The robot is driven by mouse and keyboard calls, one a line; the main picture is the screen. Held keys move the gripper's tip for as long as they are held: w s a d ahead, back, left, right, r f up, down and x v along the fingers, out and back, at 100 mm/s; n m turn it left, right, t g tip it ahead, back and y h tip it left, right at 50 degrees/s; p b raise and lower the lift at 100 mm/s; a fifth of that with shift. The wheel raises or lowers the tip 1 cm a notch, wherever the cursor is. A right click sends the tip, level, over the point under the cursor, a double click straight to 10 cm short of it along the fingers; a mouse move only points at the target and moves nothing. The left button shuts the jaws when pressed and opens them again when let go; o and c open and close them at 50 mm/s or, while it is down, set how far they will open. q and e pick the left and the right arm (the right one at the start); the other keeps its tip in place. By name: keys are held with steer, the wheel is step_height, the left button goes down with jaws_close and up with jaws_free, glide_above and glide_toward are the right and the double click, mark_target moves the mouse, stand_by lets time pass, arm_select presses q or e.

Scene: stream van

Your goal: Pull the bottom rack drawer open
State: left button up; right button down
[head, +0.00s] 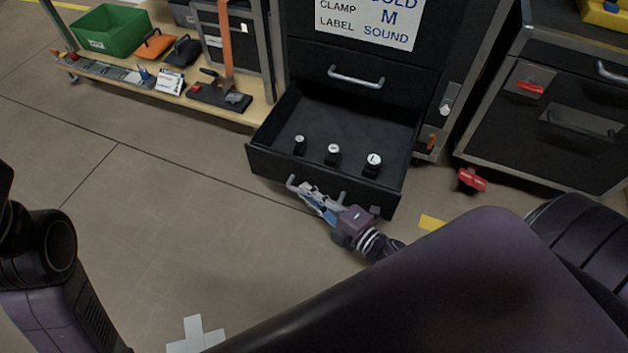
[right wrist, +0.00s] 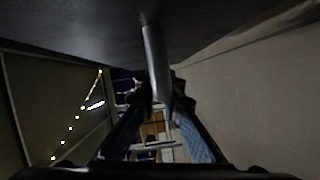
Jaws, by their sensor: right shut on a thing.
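The bottom rack drawer (head: 228,164) is black and stands pulled well out of the rack in the head view. Several small dark items with white round tops stand inside it, one of them at the front right (head: 373,160). The drawer's metal bar handle (head: 291,183) is on its front face. My right gripper (head: 311,194) is at the handle, shut on it. In the right wrist view the handle bar (right wrist: 156,62) runs between the two fingers. My left gripper is not in view.
A closed drawer with a bar handle (head: 356,77) is above. A black case (head: 545,115) stands to the right, with a red clamp-like thing (head: 471,180) beside it. A low wooden shelf (head: 255,108) with tools and a green bin (head: 109,30) is at left. Floor in front is clear.

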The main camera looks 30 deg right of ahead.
steer(key=shift+s+a, duration=0.15)
steer(key=c, duration=2)
jaws_free()
steer(key=shift+c, duration=0.2)
steer(key=f+v, duration=0.1)
steer(key=v, duration=1.1)
steer(key=shift+r, duration=0.45)
